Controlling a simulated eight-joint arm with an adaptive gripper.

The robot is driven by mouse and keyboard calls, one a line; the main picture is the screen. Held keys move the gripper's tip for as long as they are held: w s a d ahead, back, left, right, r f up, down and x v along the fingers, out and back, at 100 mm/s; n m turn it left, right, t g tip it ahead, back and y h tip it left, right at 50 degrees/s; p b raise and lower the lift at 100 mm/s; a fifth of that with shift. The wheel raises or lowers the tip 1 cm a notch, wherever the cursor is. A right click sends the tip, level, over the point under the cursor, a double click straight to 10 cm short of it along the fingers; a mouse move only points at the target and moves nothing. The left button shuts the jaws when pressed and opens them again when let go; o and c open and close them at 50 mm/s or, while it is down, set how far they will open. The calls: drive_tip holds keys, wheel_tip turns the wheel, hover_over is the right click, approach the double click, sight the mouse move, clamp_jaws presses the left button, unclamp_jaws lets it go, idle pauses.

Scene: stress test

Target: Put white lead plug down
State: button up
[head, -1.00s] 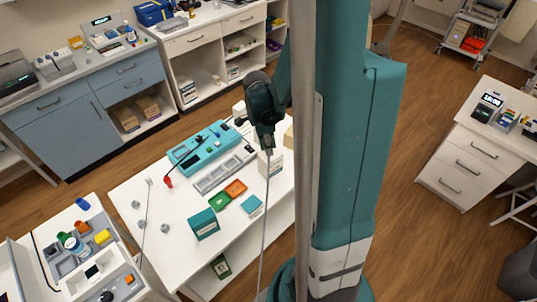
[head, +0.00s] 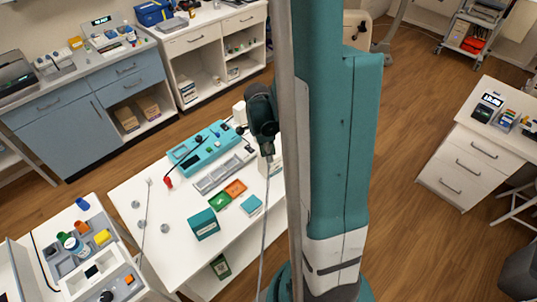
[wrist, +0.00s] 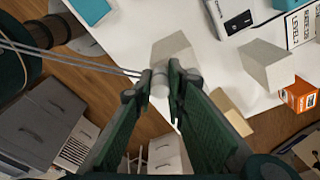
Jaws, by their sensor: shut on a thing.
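My gripper (wrist: 160,76) is shut on the white lead plug (wrist: 160,88), a small pale cylinder between the green fingertips in the wrist view. Grey leads (wrist: 75,60) run from the fingertips to the left. In the head view my gripper (head: 266,150) is over the right part of the white table (head: 150,245), and a pale lead (head: 265,215) hangs down from it. The plug itself is too small to make out there. A pale block (wrist: 174,48) lies just beyond the fingertips; I cannot tell the height above the table.
A teal device (head: 207,148), a grey tray (head: 222,172), green (head: 220,203) and orange (head: 235,188) trays and a teal box (head: 204,224) stand on the table. A white box (wrist: 266,64) and an orange box (wrist: 300,95) are right of the fingertips.

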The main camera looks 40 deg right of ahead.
drive_tip(key=shift+f, duration=0.2)
drive_tip(key=o, duration=0.5)
drive_tip(key=shift+o, duration=0.2)
drive_tip(key=shift+r, duration=0.2)
wheel_tip(320, 180, up, 12)
drive_tip(key=a, duration=0.1)
drive_tip(key=shift+w, duration=0.45)
idle(0.3)
idle(0.6)
drive_tip(key=shift+a, duration=0.15)
